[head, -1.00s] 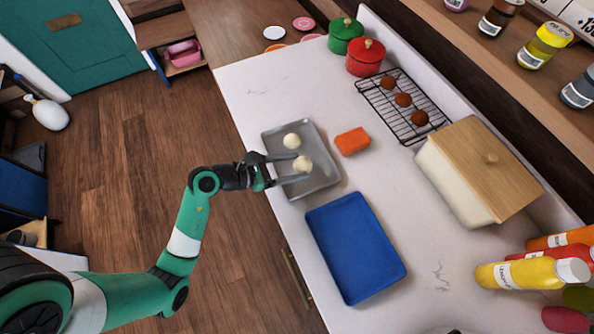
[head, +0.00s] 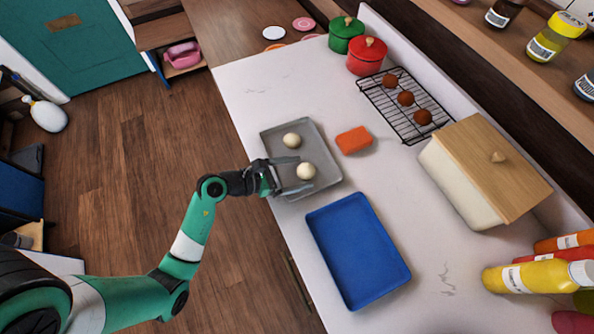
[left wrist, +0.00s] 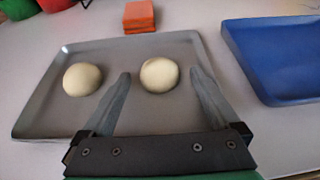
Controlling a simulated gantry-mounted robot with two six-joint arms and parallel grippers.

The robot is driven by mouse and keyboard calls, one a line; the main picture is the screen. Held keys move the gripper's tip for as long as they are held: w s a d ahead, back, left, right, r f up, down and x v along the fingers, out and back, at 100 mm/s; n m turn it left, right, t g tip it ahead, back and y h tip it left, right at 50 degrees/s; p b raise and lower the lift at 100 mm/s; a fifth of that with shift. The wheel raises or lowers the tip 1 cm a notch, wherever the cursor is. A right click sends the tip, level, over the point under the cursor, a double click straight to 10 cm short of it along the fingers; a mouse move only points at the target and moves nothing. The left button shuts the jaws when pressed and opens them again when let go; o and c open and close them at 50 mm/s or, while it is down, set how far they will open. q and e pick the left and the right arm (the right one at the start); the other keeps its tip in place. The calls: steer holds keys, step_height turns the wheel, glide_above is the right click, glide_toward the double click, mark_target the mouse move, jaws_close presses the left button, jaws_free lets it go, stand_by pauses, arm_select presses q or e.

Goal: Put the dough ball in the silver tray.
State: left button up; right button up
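The silver tray (head: 322,150) lies on the white counter and holds two pale dough balls. One dough ball (head: 291,140) sits toward its far side. The other dough ball (head: 306,171) rests nearer my left gripper (head: 300,174). In the left wrist view, the open left gripper (left wrist: 160,82) has its fingers apart, with the nearer dough ball (left wrist: 159,75) just beyond and between the tips. The farther dough ball (left wrist: 82,79) lies left of the fingers on the tray (left wrist: 110,55). The left gripper holds nothing. My right gripper is not seen.
A blue tray (head: 357,250) lies beside the silver tray, and an orange block (head: 353,140) beyond it. A wire rack (head: 420,123) with brown balls, a lidded bin (head: 450,185) and red (head: 366,58) and green (head: 346,35) pots stand toward the wall. The counter's far left end is clear.

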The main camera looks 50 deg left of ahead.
arm_select(q)
steer(key=shift+r, duration=0.1)
stand_by(0.3)
steer(key=shift+s+a+r, duration=0.15)
steer(key=shift+s+r, duration=0.1)
steer(key=shift+s, duration=0.05)
steer(key=p+v, duration=0.2)
steer(key=v, duration=0.9)
steer(key=shift+s+p, duration=0.15)
steer(key=shift+p, duration=0.25)
